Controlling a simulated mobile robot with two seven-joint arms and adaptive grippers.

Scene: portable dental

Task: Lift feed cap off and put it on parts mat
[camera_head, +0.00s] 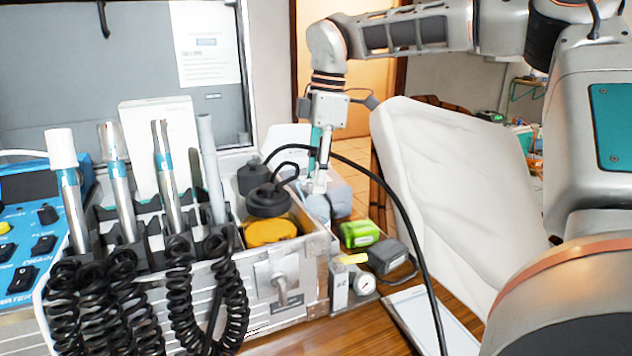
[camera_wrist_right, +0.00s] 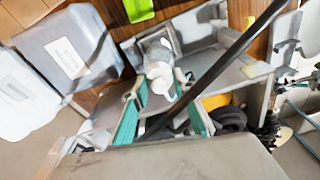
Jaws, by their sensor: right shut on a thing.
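My right gripper (camera_head: 319,184) points down at the right end of the metal case. It is shut on what looks like the feed cap, a small pale piece with a nozzle (camera_wrist_right: 160,74) that shows beyond its teal finger pads in the right wrist view. In the head view a pale blue-grey rounded part (camera_head: 318,208) is directly under the fingertips. A black hose crosses the grip in the wrist view and hides part of the contact. A pale flat piece (camera_head: 432,318) lies on the wooden table; I cannot tell whether it is the parts mat. My left gripper is not in view.
The metal case (camera_head: 200,300) holds a yellow canister (camera_head: 272,232) with a black lid, and handpieces with coiled cords stand at left. A black hose (camera_head: 400,205) arcs down past the gripper. A green block (camera_head: 360,234) and a gauge (camera_head: 364,283) are close by.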

